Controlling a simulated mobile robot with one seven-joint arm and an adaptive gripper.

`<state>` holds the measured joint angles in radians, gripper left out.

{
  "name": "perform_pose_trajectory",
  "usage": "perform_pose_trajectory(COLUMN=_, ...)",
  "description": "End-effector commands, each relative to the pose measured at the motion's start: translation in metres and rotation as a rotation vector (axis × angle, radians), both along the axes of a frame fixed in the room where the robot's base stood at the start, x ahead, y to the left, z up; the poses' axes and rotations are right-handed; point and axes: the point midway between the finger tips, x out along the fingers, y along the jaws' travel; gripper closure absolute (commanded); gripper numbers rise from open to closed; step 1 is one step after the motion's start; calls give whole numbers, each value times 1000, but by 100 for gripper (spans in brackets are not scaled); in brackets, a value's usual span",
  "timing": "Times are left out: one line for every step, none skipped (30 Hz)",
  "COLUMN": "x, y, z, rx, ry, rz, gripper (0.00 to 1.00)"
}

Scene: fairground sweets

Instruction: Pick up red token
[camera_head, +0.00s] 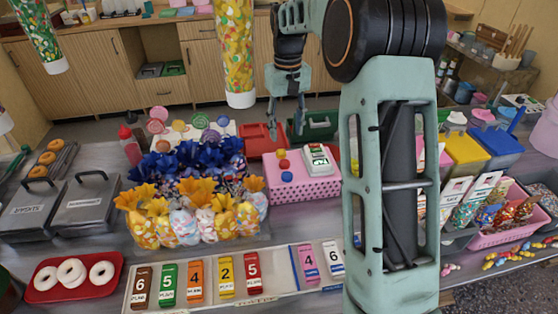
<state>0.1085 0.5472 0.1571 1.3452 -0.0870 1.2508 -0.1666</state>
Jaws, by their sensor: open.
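My gripper (287,119) is open and points down at the back of the counter, well behind and above the red token. I see nothing between its fingers.
Bagged sweets (190,220) with yellow and blue bows stand behind the rack. A pink dotted box (310,188) with small balls stands to their right. A red tray of doughnuts (45,296) lies at the left. Clear tubes of sweets (236,50) hang above. My arm hides part of the counter.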

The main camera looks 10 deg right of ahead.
Motion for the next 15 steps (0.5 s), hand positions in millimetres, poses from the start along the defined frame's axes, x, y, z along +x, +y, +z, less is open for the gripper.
perform_pose_trajectory(x=-1, y=0, z=-5, rx=0, ry=7, rz=4, gripper=56)
perform_pose_trajectory(x=-2, y=0, z=-8, rx=1, ry=9, rz=6, gripper=56)
perform_pose_trajectory(x=-2, y=0, z=-14, rx=1, ry=11, rz=6, gripper=56)
perform_pose_trajectory(x=-2, y=0, z=-20, rx=1, ry=11, rz=6, gripper=56)
perform_pose_trajectory(x=-3, y=0, z=-25, rx=1, ry=13, rz=6, gripper=56)
perform_pose_trajectory(x=-2, y=1, z=-31, rx=1, ry=11, rz=6, gripper=56)
perform_pose_trajectory(x=-2, y=1, z=-36, rx=1, ry=10, rz=5, gripper=56)
perform_pose_trajectory(x=-2, y=0, z=-40, rx=1, ry=10, rz=5, gripper=56)
perform_pose_trajectory(x=-2, y=1, z=-45, rx=1, ry=8, rz=4, gripper=56)
perform_pose_trajectory(x=-2, y=1, z=-49, rx=1, ry=8, rz=4, gripper=56)
perform_pose_trajectory(x=-2, y=1, z=-51, rx=1, ry=8, rz=4, gripper=56)
perform_pose_trajectory(x=-2, y=1, z=-54, rx=1, ry=7, rz=4, gripper=56)
perform_pose_trajectory(x=-2, y=1, z=-56, rx=1, ry=7, rz=3, gripper=56)
perform_pose_trajectory(x=-2, y=1, z=-58, rx=1, ry=7, rz=3, gripper=56)
perform_pose_trajectory(x=-2, y=1, z=-60, rx=1, ry=8, rz=3, gripper=56)
